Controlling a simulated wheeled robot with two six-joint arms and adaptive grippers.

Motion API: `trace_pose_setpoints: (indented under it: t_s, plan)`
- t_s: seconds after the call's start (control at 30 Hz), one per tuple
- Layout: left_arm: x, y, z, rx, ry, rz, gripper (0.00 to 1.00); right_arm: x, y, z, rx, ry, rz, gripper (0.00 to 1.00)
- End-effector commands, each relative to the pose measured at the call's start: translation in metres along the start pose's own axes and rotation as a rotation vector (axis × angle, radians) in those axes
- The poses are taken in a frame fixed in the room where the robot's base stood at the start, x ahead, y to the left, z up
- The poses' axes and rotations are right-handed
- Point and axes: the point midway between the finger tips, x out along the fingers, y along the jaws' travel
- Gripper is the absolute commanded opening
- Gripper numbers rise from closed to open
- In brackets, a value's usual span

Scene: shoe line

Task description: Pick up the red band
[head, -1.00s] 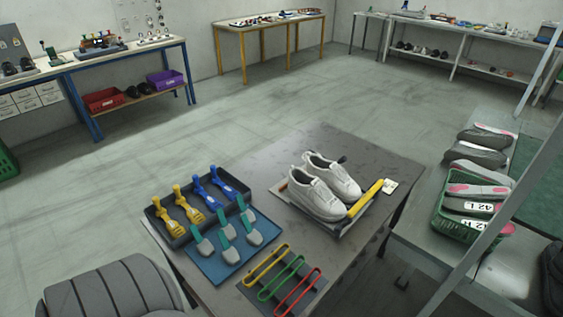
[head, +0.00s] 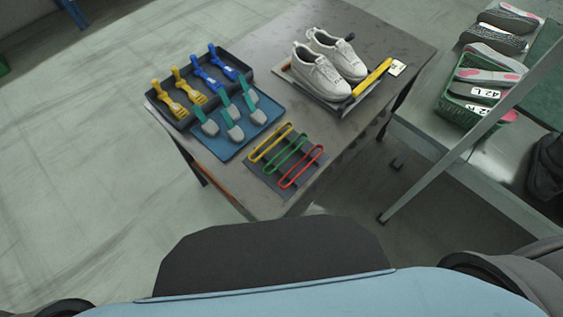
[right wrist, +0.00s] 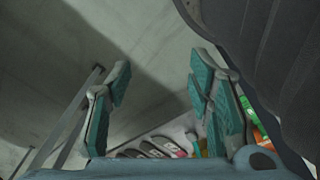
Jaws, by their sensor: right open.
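The red band (head: 313,157) is a narrow loop lying at the front right of a small dark rack or mat (head: 284,190) on the grey table. A green band (head: 284,157) and a yellow band (head: 264,152) lie beside it to the left, roughly parallel. My right gripper (right wrist: 160,75) shows in the right wrist view, with its teal-padded fingers spread and bare floor between them. It is not over the bands. Neither gripper shows in the head view.
On the table (head: 388,42) are white shoes (head: 322,77), a dark tray (head: 237,62) of yellow and blue tools, and a blue mat (head: 222,152) with teal-handled brushes. A green basket (head: 455,108) and a slanted grey post (head: 440,165) stand to the right.

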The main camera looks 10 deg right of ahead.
Motion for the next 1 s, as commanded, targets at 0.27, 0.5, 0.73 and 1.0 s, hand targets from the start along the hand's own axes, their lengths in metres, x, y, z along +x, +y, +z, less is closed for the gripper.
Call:
trace_pose_setpoints:
  t_s: [0.27,0.5,0.73,1.0]
  plan:
    - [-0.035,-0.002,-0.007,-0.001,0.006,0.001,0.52,-0.213,-0.104,-0.297,0.541,-0.041,-0.044,0.47]
    - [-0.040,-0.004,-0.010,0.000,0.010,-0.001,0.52,-0.333,-0.138,-0.356,0.811,-0.109,-0.009,0.47]
    - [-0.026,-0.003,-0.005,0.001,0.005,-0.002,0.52,-0.273,-0.141,-0.349,0.818,-0.115,-0.005,0.47]
    - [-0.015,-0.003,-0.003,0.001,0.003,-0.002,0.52,-0.230,-0.141,-0.345,0.817,-0.114,-0.004,0.47]
